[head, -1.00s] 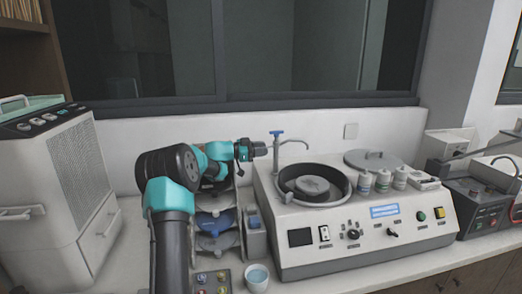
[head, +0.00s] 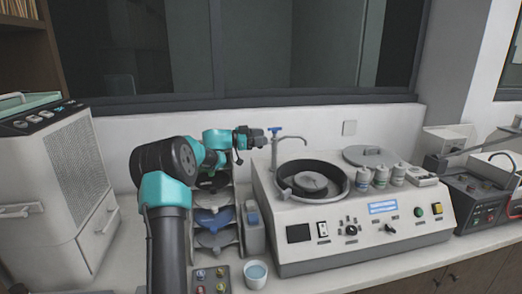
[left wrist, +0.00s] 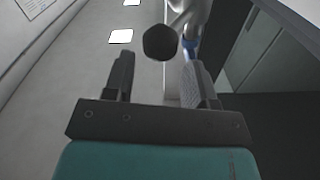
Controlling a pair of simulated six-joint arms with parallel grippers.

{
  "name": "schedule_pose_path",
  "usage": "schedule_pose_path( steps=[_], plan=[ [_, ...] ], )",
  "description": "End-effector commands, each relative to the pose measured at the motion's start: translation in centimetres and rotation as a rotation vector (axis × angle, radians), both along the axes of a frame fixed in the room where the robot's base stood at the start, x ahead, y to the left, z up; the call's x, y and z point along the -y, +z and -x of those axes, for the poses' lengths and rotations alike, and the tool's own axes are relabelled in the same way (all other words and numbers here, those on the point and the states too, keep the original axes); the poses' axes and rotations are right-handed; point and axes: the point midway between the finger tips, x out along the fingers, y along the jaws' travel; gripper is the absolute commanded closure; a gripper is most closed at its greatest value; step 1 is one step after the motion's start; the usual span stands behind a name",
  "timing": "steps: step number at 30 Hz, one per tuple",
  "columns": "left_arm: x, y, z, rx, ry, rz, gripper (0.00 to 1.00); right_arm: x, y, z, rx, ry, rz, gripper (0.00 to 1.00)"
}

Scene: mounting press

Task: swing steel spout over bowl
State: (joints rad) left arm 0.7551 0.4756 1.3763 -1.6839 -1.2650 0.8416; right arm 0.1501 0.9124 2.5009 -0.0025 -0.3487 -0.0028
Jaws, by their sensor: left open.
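The steel spout (head: 291,139) stands on a post at the back left of the machine, with a blue handle (head: 275,129) on top. Its arm points right and its tip bends down near the back of the round bowl (head: 334,193); I cannot tell whether the tip is over the bowl. My left gripper (head: 263,137) is open, just left of the post. In the left wrist view a dark rounded end (left wrist: 160,42) shows ahead between the open fingers (left wrist: 160,80), with steel and a blue part (left wrist: 191,48) beside it. My right gripper is out of view.
The machine's sloping panel (head: 375,232) fills the front right. A wall (head: 320,124) closes the back.

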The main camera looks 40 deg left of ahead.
Motion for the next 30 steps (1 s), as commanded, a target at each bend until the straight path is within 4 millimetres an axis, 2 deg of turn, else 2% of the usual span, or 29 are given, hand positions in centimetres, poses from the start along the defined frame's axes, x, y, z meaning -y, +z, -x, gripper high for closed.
schedule_pose_path(
  steps=[11,30],
  plan=[
    [2.9,0.4,2.8,-0.002,0.0,0.001,0.49,0.0,0.0,0.0,0.0,0.0,0.0,0.57],
    [10.0,1.3,9.8,-0.001,0.001,0.002,0.49,0.0,0.0,0.0,0.0,0.0,0.0,0.57]
  ],
)
